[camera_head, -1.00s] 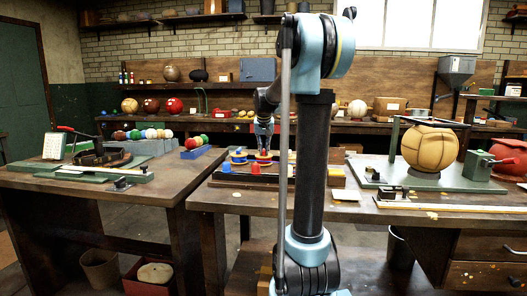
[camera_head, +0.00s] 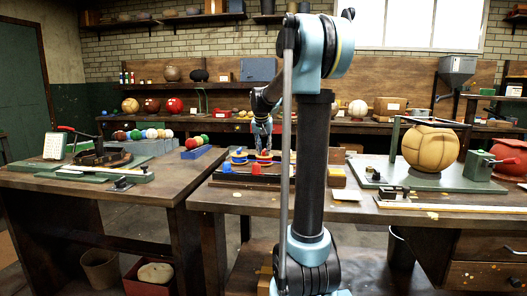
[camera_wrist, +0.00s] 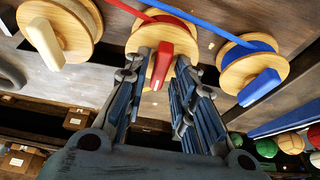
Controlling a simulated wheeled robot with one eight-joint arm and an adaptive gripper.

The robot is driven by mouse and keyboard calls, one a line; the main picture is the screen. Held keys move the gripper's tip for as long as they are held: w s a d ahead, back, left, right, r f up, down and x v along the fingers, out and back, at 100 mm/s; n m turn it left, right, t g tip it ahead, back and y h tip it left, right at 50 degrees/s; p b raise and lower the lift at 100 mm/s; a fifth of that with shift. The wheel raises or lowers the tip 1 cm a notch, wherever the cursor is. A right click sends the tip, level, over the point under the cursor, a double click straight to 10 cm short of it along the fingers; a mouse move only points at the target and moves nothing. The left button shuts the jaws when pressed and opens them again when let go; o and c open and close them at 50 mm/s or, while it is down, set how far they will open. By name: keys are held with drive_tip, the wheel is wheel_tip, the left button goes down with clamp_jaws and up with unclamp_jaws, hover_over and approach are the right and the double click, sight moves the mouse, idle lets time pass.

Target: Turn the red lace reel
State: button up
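The red lace reel (camera_wrist: 136,42) is a wooden disc with red lace wound on it and a red handle (camera_wrist: 163,62) sticking out. In the wrist view it is at top centre, between a reel with a cream handle (camera_wrist: 45,42) and a blue lace reel (camera_wrist: 262,68). My gripper (camera_wrist: 164,62) is open, with one finger on each side of the red handle; I see gaps and cannot tell contact. In the head view my gripper (camera_head: 263,152) reaches down over the reel board (camera_head: 255,178) and largely hides the red reel.
Red and blue pieces (camera_head: 227,168) are on the board's left side. A rack of coloured balls (camera_head: 196,148) stands left of it. A large leather ball (camera_head: 430,148) sits in a press at right. The table front between is mostly clear.

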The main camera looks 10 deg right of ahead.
idle(0.3)
drive_tip(key=v, duration=1.2)
drive_tip(key=shift+w, duration=0.1)
